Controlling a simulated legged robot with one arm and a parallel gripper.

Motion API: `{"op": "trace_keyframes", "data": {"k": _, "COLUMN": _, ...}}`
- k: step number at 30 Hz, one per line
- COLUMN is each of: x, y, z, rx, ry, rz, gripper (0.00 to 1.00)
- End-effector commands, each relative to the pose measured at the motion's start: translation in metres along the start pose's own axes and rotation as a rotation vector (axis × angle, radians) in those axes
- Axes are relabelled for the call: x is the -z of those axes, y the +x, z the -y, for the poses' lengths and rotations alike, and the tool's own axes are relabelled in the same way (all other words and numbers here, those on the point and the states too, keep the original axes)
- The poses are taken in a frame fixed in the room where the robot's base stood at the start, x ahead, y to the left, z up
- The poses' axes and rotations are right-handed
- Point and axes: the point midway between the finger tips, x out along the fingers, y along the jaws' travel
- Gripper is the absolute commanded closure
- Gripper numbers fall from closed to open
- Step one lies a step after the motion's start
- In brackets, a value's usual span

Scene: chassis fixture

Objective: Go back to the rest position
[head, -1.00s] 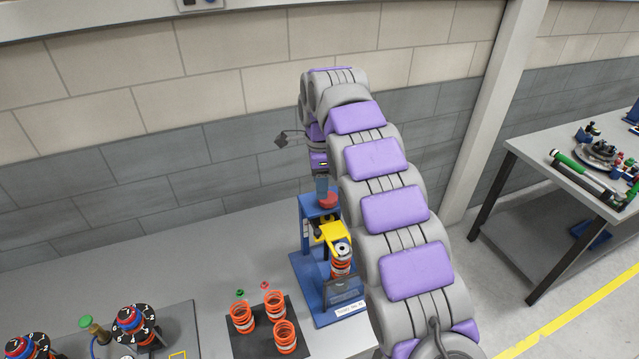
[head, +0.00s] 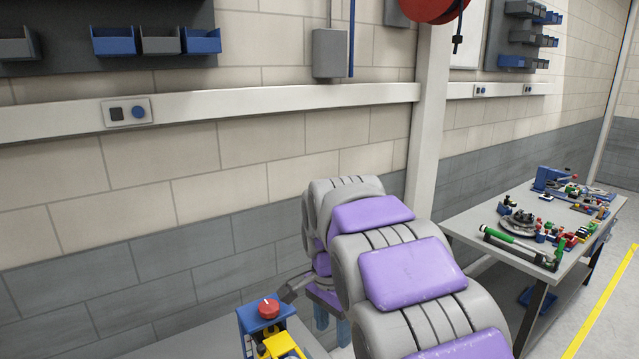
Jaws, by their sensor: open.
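My gripper (head: 332,322) is at the bottom middle of the head view, at the end of my grey and purple arm. Its two blue fingers are apart, with nothing seen between them. The blue chassis fixture (head: 249,322) stands on the bench to the left of my gripper. It has a red round knob (head: 268,307) on top and a yellow part (head: 281,345) in front. My gripper is clear of the knob. The lower part of the fixture is cut off by the picture's edge, and my arm hides what lies behind it.
A grey bench top (head: 195,340) shows at the bottom left. A second table (head: 465,226) on the right holds several tools and parts. Blue and grey bins (head: 160,40) hang on the wall. A white post (head: 428,125) stands behind my arm. A yellow floor line (head: 600,310) is at right.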

Motion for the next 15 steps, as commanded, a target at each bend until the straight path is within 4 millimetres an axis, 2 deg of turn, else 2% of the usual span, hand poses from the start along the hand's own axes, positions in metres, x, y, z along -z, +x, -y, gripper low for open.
{"op": "trace_keyframes", "data": {"k": 1, "x": -0.002, "y": 0.007, "z": -0.020, "rx": -0.006, "ry": -0.032, "rz": 0.005, "gripper": 0.49}}
{"op": "trace_keyframes", "data": {"k": 8, "x": -0.018, "y": 0.032, "z": -0.101, "rx": -0.016, "ry": -0.213, "rz": 0.030, "gripper": 0.49}}
{"op": "trace_keyframes", "data": {"k": 15, "x": -0.049, "y": 0.072, "z": -0.183, "rx": -0.021, "ry": -0.418, "rz": 0.064, "gripper": 0.49}}
